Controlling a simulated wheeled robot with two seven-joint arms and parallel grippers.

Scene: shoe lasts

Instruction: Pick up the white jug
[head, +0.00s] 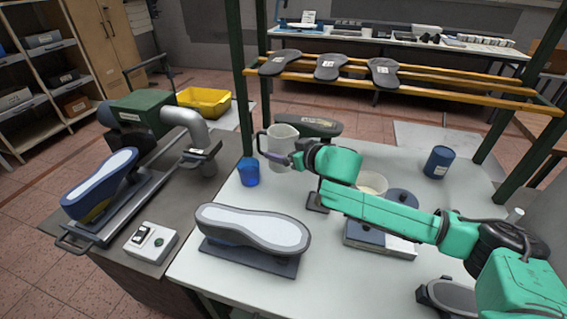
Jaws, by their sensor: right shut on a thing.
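The white jug (284,138) is at the back left part of the white table, with its dark handle on its left side. My right gripper (275,157) reaches across the table from the right and is shut on the jug, with its fingers across the jug's front. The jug looks upright. I cannot tell whether its base, partly behind the gripper, touches the table. My left gripper is not in view.
A blue cup (248,172) stands just left of the jug. A shoe last (252,229) lies in front on a dark base. A pale bowl (371,183) and a blue can (438,162) stand to the right. A rack with yellow rails (450,87) crosses behind.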

